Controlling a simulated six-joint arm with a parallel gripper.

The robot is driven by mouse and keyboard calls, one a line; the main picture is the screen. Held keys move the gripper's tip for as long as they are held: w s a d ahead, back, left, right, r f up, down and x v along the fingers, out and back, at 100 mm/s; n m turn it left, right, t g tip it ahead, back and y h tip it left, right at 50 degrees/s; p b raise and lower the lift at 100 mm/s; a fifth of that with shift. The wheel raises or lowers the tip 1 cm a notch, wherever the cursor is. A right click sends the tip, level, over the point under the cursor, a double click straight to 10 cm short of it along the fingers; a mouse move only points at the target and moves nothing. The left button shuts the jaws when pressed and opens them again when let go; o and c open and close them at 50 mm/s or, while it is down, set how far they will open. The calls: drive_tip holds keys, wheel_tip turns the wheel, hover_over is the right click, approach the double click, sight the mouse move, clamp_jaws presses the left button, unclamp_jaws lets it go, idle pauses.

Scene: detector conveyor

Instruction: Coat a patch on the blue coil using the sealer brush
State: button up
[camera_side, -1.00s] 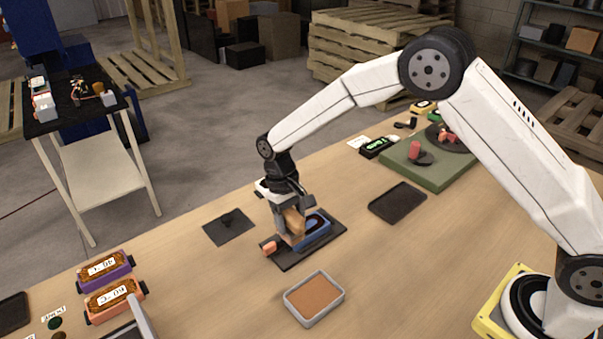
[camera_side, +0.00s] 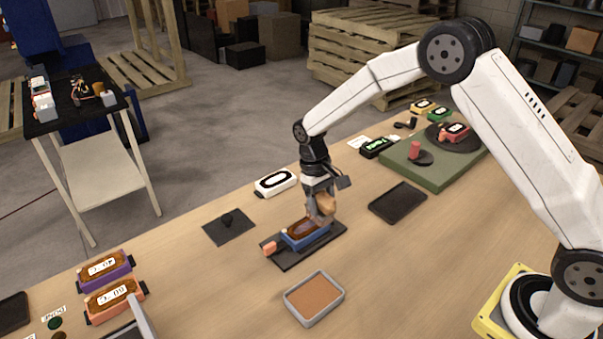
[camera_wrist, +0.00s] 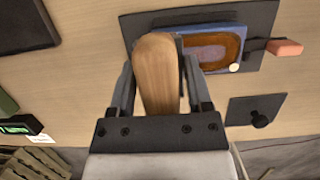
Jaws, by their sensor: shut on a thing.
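The blue coil (camera_side: 292,242) sits on a dark plate (camera_side: 283,262) in the middle of the table. A glossy brown coat lies on its top, and it also shows in the wrist view (camera_wrist: 187,46). My gripper (camera_side: 319,203) is shut on the sealer brush (camera_side: 327,207), over the coil's right end. In the wrist view the brush's wooden handle (camera_wrist: 157,75) stands between the fingers. Its bristles are hidden, so I cannot tell if they touch the coil.
A grey tray of brown sealer (camera_side: 314,298) stands in front. A white coil (camera_side: 276,182) lies behind, and a black square with a knob (camera_side: 229,227) lies left. A black tray (camera_side: 398,202) is at right. Purple (camera_side: 104,267) and orange coils (camera_side: 114,298) sit at left.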

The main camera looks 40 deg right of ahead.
drive_tip(key=shift+d, duration=0.85)
drive_tip(key=shift+a, duration=6.05)
drive_tip(key=shift+d, duration=6.05)
drive_tip(key=shift+a, duration=5.85)
drive_tip(key=shift+w+a+r, duration=0.1)
drive_tip(key=shift+a+r, duration=0.05)
wheel_tip(320, 180, up, 8)
